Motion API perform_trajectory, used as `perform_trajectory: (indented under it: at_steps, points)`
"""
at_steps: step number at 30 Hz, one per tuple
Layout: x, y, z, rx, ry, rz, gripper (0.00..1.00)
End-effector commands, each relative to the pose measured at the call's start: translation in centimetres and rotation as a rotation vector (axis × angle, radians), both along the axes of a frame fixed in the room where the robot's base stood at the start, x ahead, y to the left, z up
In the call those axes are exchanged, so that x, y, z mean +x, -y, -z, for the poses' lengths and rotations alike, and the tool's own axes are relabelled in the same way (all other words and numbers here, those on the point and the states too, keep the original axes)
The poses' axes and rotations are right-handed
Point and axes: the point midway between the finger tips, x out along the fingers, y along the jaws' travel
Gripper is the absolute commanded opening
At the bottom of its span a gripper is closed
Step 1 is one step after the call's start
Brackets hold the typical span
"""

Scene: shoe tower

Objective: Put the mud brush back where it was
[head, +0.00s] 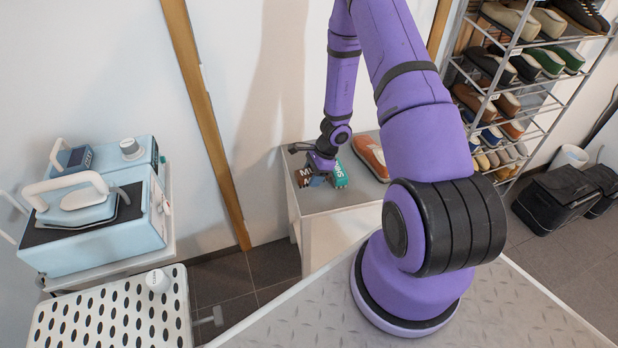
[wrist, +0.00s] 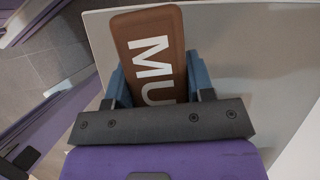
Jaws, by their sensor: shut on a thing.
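The mud brush (wrist: 150,28) is a brown block with white letters "MU" showing in the wrist view. My gripper (wrist: 155,78) is shut on it, with a blue-grey finger on each side. In the head view my gripper (head: 318,172) is at the back left of a small grey table (head: 345,197), and the brown brush (head: 306,172) shows beside it, partly hidden. I cannot tell whether the brush touches the table top. A teal block with white letters (head: 340,176) stands close to the right of my gripper.
An orange-brown shoe (head: 371,156) lies on the table to the right. A small dark item (head: 298,147) is at its back left corner. A shoe rack (head: 515,75) stands at the right. Light-blue machines (head: 100,235) and a perforated white board (head: 112,312) are at the left.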

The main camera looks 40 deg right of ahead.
Motion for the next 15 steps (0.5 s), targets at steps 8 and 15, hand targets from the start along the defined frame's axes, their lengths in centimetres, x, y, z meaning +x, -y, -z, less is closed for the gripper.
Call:
perform_trajectory:
  at_steps: [8, 15]
  points:
    - [2.7, 0.6, 0.3, 0.0, -0.001, 0.0, 0.14]
    - [2.6, 0.5, 2.6, 0.003, -0.003, 0.002, 0.14]
